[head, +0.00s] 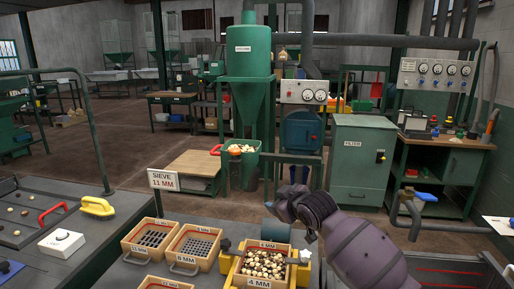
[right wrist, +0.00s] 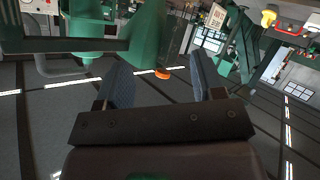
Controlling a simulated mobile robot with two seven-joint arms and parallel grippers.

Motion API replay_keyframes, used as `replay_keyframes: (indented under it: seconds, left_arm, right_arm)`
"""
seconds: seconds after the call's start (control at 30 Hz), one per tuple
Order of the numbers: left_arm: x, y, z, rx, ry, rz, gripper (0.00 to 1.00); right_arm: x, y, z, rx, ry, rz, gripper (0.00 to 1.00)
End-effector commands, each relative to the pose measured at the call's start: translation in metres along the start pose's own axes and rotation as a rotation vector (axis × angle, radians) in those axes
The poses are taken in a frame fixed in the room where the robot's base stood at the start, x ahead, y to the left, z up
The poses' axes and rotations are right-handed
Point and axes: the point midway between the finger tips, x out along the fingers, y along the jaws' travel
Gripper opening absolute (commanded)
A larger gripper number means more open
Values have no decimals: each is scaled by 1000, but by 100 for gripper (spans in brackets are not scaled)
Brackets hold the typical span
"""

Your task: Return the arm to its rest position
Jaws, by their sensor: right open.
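That view shows the room upside down. My left gripper and left arm are in neither view.
Beyond are a green cyclone (head: 249,52), a filter cabinet (head: 357,165) and a workbench (head: 455,141). Open floor (head: 110,160) lies at the left back.

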Motion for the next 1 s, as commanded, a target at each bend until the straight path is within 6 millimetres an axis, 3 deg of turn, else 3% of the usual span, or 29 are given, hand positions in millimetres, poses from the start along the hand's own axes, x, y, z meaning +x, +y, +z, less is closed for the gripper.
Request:
replay_keyframes:
  seconds: [0.23,0.5,0.77,1.0]
  left_arm:
    - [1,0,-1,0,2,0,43]
    - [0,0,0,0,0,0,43]
    - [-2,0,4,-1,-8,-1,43]
    - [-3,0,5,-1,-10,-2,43]
  right_arm:
    - [-40,-22,56,157,152,94,62]
    - [-94,-41,128,280,209,201,62]
    - [-154,-65,208,358,160,298,62]
    - [-214,-99,286,427,23,359,62]
